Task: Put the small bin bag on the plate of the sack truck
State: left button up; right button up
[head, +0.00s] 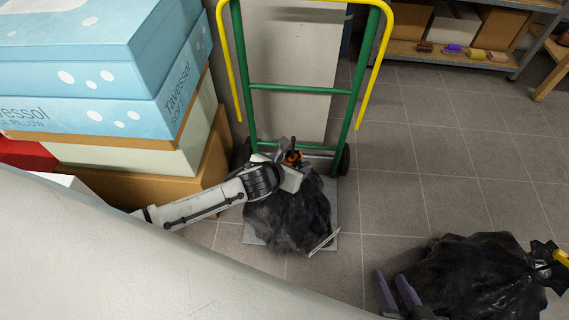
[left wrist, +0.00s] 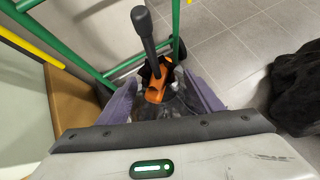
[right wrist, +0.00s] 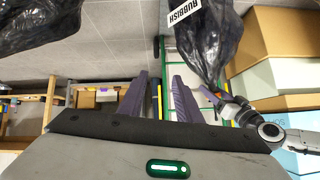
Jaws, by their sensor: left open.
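The small black bin bag (head: 290,215) rests on the grey plate (head: 333,212) of the sack truck (head: 300,88), covering most of it. Its neck has an orange tie with a black handle (left wrist: 143,30). My left gripper (left wrist: 160,88) is open around this neck, its purple fingers on either side. In the head view my left gripper (head: 292,168) is at the top of the bag. The bag's white label also shows in the right wrist view (right wrist: 184,10). My right gripper (head: 397,280) is open and empty, low and to the right of the plate.
A larger black bin bag (head: 475,278) lies on the floor at bottom right, beside my right gripper. Stacked boxes (head: 110,80) stand left of the truck. A shelf (head: 450,55) is at the back right. The tiled floor between is clear.

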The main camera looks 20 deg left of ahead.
pick_arm(q)
jog(key=d+p+v, duration=0.1)
jog(key=p+v, duration=0.2)
jog(key=v, duration=0.5)
jog(key=s+d+n+g+h, duration=0.1)
jog(key=s+d+n+h, duration=0.3)
jog(key=s+n, duration=1.05)
jog(key=s+a+n, duration=0.1)
jog(key=n, duration=0.6)
jog(key=s+a+r+n+y, duration=0.1)
jog(key=n, duration=0.6)
jog(key=s+a+n+y, duration=0.1)
jog(key=n, duration=0.6)
jog(key=shift+s+a+r, duration=0.1)
jog(key=shift+s+r, duration=0.1)
jog(key=shift+s, duration=0.05)
